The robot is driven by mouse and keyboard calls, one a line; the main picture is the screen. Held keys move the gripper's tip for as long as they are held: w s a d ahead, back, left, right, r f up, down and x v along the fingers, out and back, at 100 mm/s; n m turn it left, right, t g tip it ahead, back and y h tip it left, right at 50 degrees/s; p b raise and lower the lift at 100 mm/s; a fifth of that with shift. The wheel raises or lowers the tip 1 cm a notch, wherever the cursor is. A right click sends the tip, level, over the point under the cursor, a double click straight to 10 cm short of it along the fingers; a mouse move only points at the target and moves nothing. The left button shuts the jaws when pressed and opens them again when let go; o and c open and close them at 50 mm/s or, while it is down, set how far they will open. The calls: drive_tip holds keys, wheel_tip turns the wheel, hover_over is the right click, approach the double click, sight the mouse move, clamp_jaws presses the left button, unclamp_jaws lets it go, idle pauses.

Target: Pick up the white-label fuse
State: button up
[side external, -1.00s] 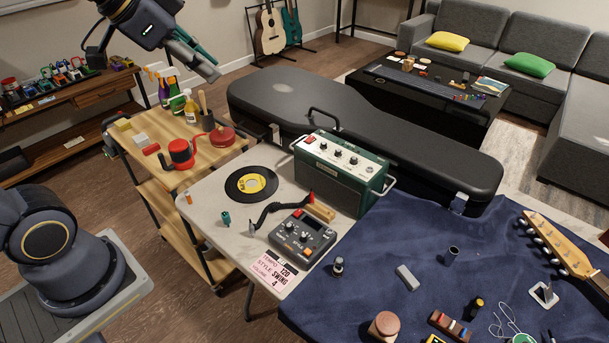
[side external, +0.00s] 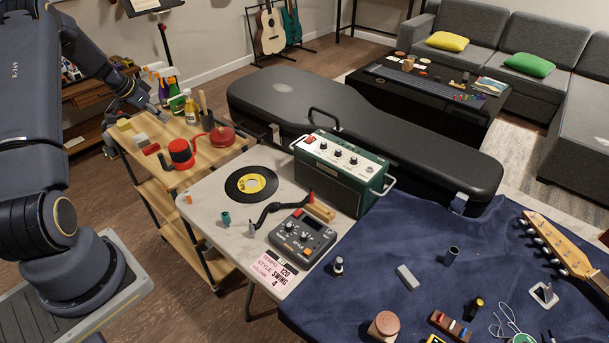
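I cannot make out for sure which item is the white-label fuse. Several small cylinders stand on the blue cloth (side external: 420,225): a dark one with a pale part (side external: 337,266), a plain dark one (side external: 452,256) and a black one with a yellow band (side external: 474,308). The labels are too small to read. My gripper (side external: 153,108) is at the upper left, pointing down to the right near the back left of the wooden cart, far from the cloth. Its fingers are small and partly unclear, so I cannot tell if they are open.
The wooden cart (side external: 150,125) holds spray bottles (side external: 173,88) and a red pot (side external: 181,154). The pale table holds a record (side external: 251,184), a green amplifier (side external: 342,170) and a grey pedal (side external: 302,238). A black guitar case (side external: 290,95) lies behind. A guitar headstock (side external: 556,246) lies at the right.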

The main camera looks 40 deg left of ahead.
approach(191, 140)
drive_tip(key=x, duration=0.5)
drive_tip(key=shift+w+a+f, duration=0.1)
drive_tip(key=shift+w, duration=0.2)
drive_tip(key=x, duration=0.5)
drive_tip(key=shift+s+a, duration=0.1)
drive_tip(key=shift+s, duration=0.05)
clamp_jaws()
